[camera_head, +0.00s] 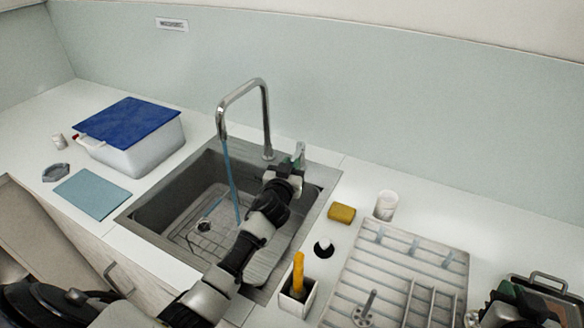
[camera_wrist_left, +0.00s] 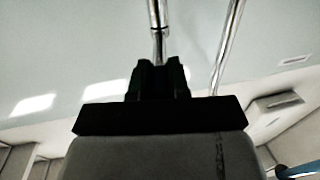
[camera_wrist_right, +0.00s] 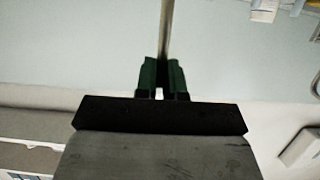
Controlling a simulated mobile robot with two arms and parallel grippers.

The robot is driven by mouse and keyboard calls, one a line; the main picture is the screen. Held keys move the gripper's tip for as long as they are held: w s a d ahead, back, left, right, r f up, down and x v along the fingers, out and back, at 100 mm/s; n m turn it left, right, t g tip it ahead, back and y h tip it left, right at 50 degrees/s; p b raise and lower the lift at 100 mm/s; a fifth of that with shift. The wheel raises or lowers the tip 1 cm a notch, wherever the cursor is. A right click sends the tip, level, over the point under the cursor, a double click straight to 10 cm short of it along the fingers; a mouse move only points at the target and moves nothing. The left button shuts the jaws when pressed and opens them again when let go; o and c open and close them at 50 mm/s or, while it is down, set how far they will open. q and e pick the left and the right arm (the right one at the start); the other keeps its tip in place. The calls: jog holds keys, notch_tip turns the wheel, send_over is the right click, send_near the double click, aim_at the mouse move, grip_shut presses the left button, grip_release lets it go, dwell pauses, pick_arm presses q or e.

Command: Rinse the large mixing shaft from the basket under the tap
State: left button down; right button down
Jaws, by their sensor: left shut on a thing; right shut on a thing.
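The tap (camera_head: 265,115) stands behind the sink, and a blue stream of water (camera_head: 229,175) runs from its spout into the basin. My left gripper (camera_head: 297,163) is right of the spout, shut on the upright metal tap lever (camera_head: 300,148). The lever also shows between the fingers in the left wrist view (camera_wrist_left: 158,30). My right gripper (camera_head: 497,297) is at the lower right, shut on a thin metal shaft (camera_wrist_right: 167,30) in the right wrist view. The shaft's ends are hidden. A dark basket (camera_head: 552,291) with a metal handle is beside my right gripper.
The sink (camera_head: 165,225) holds a wire grid. A drying rack (camera_head: 395,275) with an upright metal piece (camera_head: 366,307) lies to its right. A blue-lidded box (camera_head: 150,150) is left.

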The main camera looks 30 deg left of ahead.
pick_arm(q)
jog(key=c, duration=1.1)
grip_release()
jog(key=shift+s, duration=0.25)
pick_arm(e)
jog(key=shift+r, duration=0.1)
pick_arm(q)
jog(key=s+p, duration=0.1)
jog(key=s, duration=0.2)
jog(key=s+d, duration=0.1)
jog(key=s, duration=0.3)
jog(key=s+d+p, duration=0.1)
jog(key=s, duration=0.3)
jog(key=shift+s+d+p, duration=0.15)
jog(key=shift+d+p, duration=0.05)
jog(key=shift+p, duration=0.1)
pick_arm(e)
notch_tip(320, 180, up, 2)
jog(key=shift+r, duration=0.15)
